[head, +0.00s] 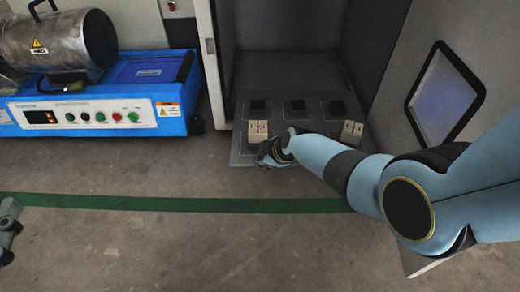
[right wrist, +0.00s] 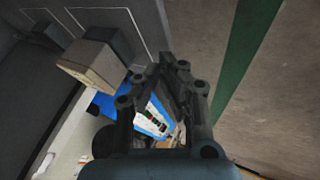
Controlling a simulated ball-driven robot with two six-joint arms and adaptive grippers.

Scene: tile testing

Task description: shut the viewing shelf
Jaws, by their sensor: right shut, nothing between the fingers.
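The viewing shelf (head: 240,143) is a grey plate at the floor of an open cabinet, its front edge reaching out past the cabinet's left wall. It bears several dark square pads and two pale blocks, the left block (head: 257,131) and the right block (head: 352,132). My right gripper (head: 266,158) is shut and empty at the shelf's front edge, just below the left block; I cannot tell whether it touches. The right wrist view shows its closed fingers (right wrist: 170,72) beside the shelf (right wrist: 150,22) and a pale block (right wrist: 92,62). My left gripper (head: 8,222) shows only partly at the left edge.
The cabinet door (head: 409,68) with a dark-framed window (head: 444,84) stands open at the right, close to my right arm. A blue machine (head: 100,112) with a metal drum stands left of the cabinet. The floor in front, crossed by a green stripe (head: 180,204), is clear.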

